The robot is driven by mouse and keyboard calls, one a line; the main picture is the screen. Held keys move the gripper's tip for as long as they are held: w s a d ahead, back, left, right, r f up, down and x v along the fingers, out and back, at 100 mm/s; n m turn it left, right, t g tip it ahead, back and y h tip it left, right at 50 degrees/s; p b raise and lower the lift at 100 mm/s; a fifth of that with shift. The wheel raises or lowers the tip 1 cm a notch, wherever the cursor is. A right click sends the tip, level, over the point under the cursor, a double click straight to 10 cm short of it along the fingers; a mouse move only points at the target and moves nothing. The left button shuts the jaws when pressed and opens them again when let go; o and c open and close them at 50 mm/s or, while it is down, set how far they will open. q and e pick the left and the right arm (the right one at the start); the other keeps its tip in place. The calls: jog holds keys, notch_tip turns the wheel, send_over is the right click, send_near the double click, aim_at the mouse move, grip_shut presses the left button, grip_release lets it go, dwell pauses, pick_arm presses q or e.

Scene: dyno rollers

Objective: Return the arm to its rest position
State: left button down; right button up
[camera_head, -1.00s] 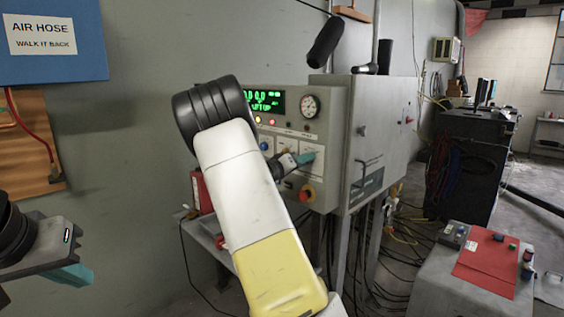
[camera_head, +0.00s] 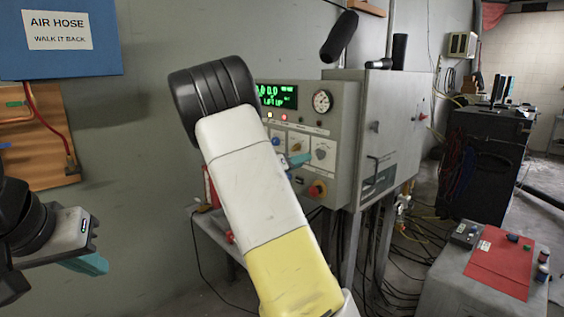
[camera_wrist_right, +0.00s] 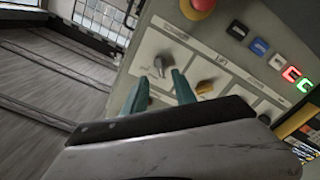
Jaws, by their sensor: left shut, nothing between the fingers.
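My right arm (camera_head: 250,185) crosses the middle of the head view, in front of the grey control panel (camera_head: 340,97). My right gripper (camera_head: 297,160) is mostly hidden behind that arm; a teal finger shows near the panel. In the right wrist view its two teal fingers (camera_wrist_right: 160,88) are apart and empty.
The panel has a green display (camera_head: 277,95), a gauge (camera_head: 322,101) and a red stop button (camera_head: 318,188). A grey cabinet (camera_head: 390,120) adjoins it. A red sheet (camera_head: 500,263) lies on a box at lower right. Cables run along the floor. A blue sign (camera_head: 90,60) hangs upper left.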

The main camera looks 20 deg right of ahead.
jog(key=w+a+n+t+y, duration=0.2)
jog(key=a+t+y, duration=0.3)
jog(key=a+y, duration=0.5)
jog(key=s+a+r+n+y, duration=0.2)
jog(key=s+a+r+y, duration=0.2)
jog(key=s+a+y, duration=0.55)
jog(key=s+f+n+g, duration=0.1)
jog(key=s+f+g, duration=0.1)
jog(key=s, duration=1)
jog(key=s+a+f+g, duration=0.1)
jog(key=s+f+g, duration=0.1)
jog(key=s, duration=1.1)
jog(key=shift+f+n+g+h, duration=0.3)
jog(key=shift+n+g+h, duration=0.1)
jog(key=shift+g, duration=0.5)
